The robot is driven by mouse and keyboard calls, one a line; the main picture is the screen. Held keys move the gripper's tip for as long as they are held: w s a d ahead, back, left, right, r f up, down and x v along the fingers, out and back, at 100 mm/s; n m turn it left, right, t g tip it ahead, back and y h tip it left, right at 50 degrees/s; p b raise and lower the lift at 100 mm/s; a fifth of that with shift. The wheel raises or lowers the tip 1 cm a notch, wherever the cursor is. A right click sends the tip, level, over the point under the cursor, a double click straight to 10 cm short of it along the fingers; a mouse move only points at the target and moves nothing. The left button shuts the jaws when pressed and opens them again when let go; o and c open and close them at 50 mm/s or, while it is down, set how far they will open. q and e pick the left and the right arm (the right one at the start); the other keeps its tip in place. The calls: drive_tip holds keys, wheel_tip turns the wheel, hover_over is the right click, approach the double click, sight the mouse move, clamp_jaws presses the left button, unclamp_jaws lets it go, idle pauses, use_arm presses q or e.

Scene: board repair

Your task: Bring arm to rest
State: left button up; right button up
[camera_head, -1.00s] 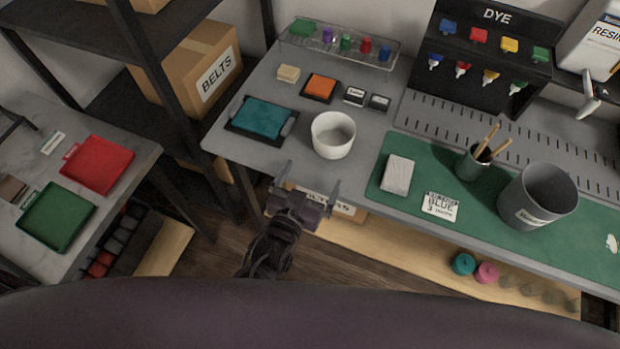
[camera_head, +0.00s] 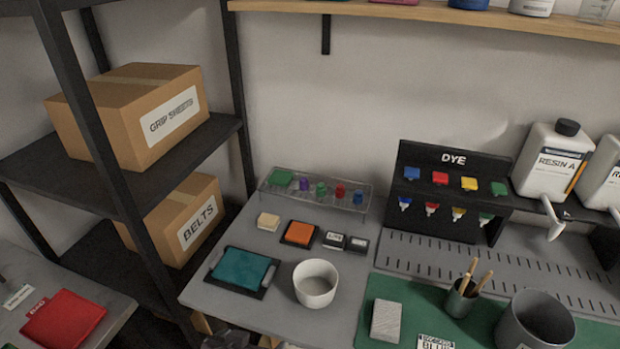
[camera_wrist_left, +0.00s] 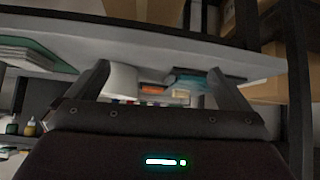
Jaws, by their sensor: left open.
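My left gripper shows in the left wrist view (camera_wrist_left: 160,88) with its two fingers spread apart and nothing between them. In the head view only a dark bit of my left gripper (camera_head: 232,340) shows at the bottom edge, just in front of the grey workbench (camera_head: 225,308). Its fingertips are hard to make out there. My right gripper is in neither view.
On the bench near that edge stand a white bowl (camera_head: 315,284) and a teal pad (camera_head: 240,270). A green mat (camera_head: 400,292) holds a grey block (camera_head: 386,321), a brush cup (camera_head: 460,300) and a grey bin (camera_head: 535,325). A black shelf (camera_head: 110,190) with boxes stands at left.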

use_arm(q)
drive_tip(key=s+a+r+g+y, duration=0.2)
drive_tip(key=s+a+r+g, duration=0.25)
drive_tip(key=s+a, duration=0.4)
wheel_tip(320, 180, down, 29)
drive_tip(key=s+d+g, duration=0.1)
drive_tip(key=g, duration=0.1)
drive_tip(key=s+a+f, duration=0.1)
drive_tip(key=s+f, duration=0.9)
drive_tip(key=s+a+f+g, duration=0.1)
drive_tip(key=s+a+f, duration=0.1)
drive_tip(key=s+f, duration=0.7)
drive_tip(key=shift+s+a+f, duration=0.3)
drive_tip(key=shift+s+f, duration=0.1)
drive_tip(key=shift+s, duration=0.5)
